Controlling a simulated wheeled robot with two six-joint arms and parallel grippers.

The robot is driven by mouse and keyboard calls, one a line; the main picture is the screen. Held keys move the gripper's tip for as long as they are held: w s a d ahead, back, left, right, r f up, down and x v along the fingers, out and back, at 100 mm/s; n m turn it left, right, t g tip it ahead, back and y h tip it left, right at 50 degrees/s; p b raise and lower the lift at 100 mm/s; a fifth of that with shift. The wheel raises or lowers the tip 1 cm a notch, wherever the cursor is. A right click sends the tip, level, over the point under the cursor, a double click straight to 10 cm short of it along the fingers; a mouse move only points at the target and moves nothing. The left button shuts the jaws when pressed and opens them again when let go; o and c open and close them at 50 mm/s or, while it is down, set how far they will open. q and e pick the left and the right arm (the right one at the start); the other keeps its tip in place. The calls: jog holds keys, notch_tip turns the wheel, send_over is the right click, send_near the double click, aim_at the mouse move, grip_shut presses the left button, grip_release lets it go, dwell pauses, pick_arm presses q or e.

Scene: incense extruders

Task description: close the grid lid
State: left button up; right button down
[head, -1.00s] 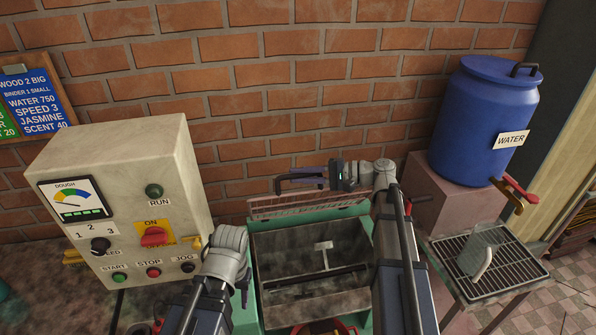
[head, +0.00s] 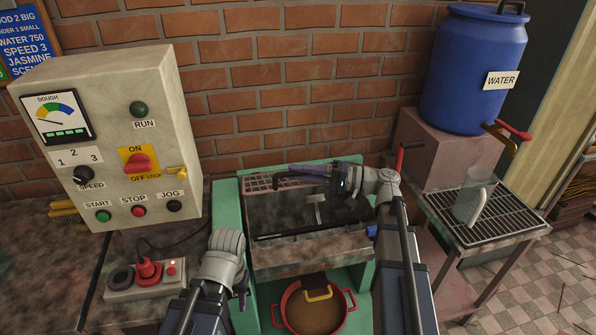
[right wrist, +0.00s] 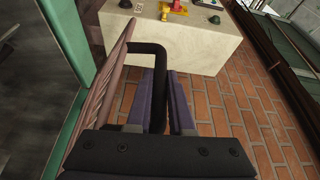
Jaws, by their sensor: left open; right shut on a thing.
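The grid lid (head: 285,183) is a pinkish wire grid at the back of the green-framed trough (head: 345,254). It also shows edge-on at the left of the right wrist view (right wrist: 100,95). My right gripper (head: 300,170) is shut on the lid's black handle (right wrist: 148,48), which passes between its purple fingers. The lid is tilted; its exact angle is hard to tell, and my gripper and arm hide its right part. The trough front is uncovered, with a dark bar inside. My left gripper (head: 241,297) is open and empty, low at the trough's left front.
A control box (head: 110,140) stands at the left above a red-switched socket block (head: 148,280). A red pot (head: 315,310) sits below the trough front. At the right are a blue water barrel (head: 478,75) and a rack (head: 515,220) bearing a clear jug (head: 473,205). A brick wall stands behind.

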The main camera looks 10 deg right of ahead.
jog(key=shift+s+f+n+y+b, duration=0.15)
jog(key=shift+s+f+n+b, duration=0.65)
jog(key=shift+f+b, duration=1.55)
jog(key=shift+s+f+n+y+b, duration=0.25)
jog(key=shift+s+f+b, duration=0.95)
jog(key=shift+f+b, duration=1.15)
jog(key=shift+s+f+n+y+b, duration=0.1)
jog(key=shift+s+f+n+b, duration=0.7)
jog(key=shift+f+b, duration=1.55)
jog(key=shift+s+r+m, duration=0.2)
jog(key=shift+m, duration=0.15)
jog(key=c, duration=0.8)
grip_release()
jog(key=shift+b+v, duration=0.65)
jog(key=shift+v, duration=3.25)
jog(key=shift+f, duration=0.1)
jog(key=shift+d, duration=0.1)
